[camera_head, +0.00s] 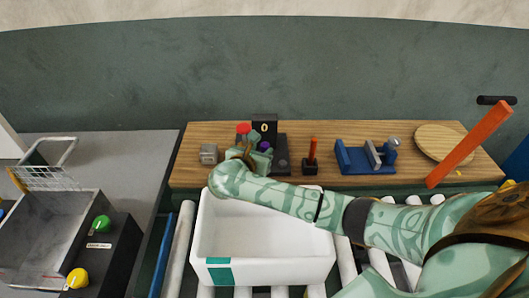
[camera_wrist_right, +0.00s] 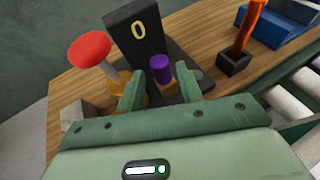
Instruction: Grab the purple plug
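The purple plug (camera_wrist_right: 161,68) stands upright on an orange-yellow base on the dark press, in front of the black panel marked 0 (camera_wrist_right: 139,32). It also shows small in the head view (camera_head: 265,146), just right of my right gripper (camera_head: 250,152). In the right wrist view my right gripper (camera_wrist_right: 160,92) is open, its two green fingers apart. The plug appears between and beyond the fingertips; I cannot tell whether they touch it. A red knob (camera_wrist_right: 90,50) on a pale stem stands left of the plug. My left gripper is not in view.
A white bin (camera_head: 262,240) stands on rollers below my right arm. On the wooden table (camera_head: 225,135) are a grey block (camera_head: 208,154), a red-handled tool (camera_head: 311,155), a blue fixture (camera_head: 365,157) and a round board (camera_head: 440,143). A wire basket and black box with knobs are left.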

